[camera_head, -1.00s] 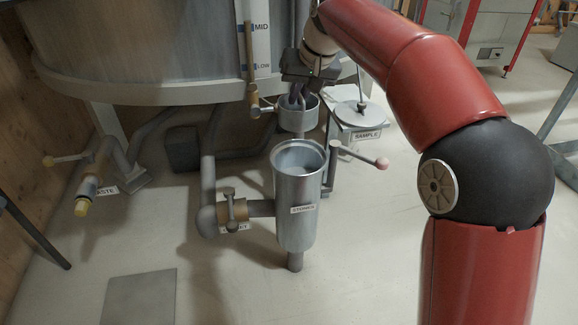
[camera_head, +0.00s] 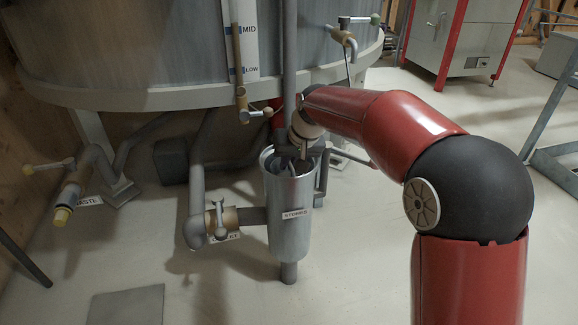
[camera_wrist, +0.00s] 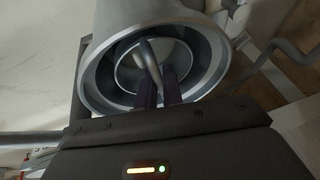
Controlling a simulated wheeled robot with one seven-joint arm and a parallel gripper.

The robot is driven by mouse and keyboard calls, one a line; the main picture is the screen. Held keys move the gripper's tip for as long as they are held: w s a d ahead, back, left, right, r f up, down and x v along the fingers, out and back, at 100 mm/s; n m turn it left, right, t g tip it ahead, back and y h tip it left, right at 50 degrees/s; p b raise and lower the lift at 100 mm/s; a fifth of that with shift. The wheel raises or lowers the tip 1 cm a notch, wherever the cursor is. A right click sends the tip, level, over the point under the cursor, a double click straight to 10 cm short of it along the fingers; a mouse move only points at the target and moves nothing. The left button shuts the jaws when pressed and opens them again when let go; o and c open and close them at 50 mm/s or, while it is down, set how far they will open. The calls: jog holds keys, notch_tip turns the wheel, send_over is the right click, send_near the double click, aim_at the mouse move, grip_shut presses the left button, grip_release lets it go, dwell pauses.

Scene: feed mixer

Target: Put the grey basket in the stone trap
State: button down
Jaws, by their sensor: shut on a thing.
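The stone trap (camera_head: 289,235) is an upright, open-topped metal cylinder labelled STONES, in the middle of the head view. Its wide rim (camera_wrist: 92,82) circles the upper middle of the wrist view. The grey basket (camera_wrist: 125,72) shows there as a smaller round ring with a bar-like handle (camera_wrist: 149,60), within the trap's mouth. My gripper (camera_wrist: 159,90) is shut on the basket's handle, with its fingers at the mouth. In the head view my gripper (camera_head: 297,163) is right over the trap's top and hides most of the basket. How deep the basket sits, I cannot tell.
A pipe with a brass valve (camera_head: 221,217) joins the trap's left side. The big mixer tank (camera_head: 140,55) stands behind, with a small tap lever (camera_head: 258,112) close to my wrist. The waste pipe (camera_head: 70,190) is at left.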

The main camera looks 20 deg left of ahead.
jog(key=shift+f, duration=0.35)
jog(key=c, duration=1.5)
grip_release()
jog(key=shift+c, duration=0.2)
jog(key=shift+r, duration=0.1)
jog(key=p+v, duration=0.2)
jog(key=v, duration=1)
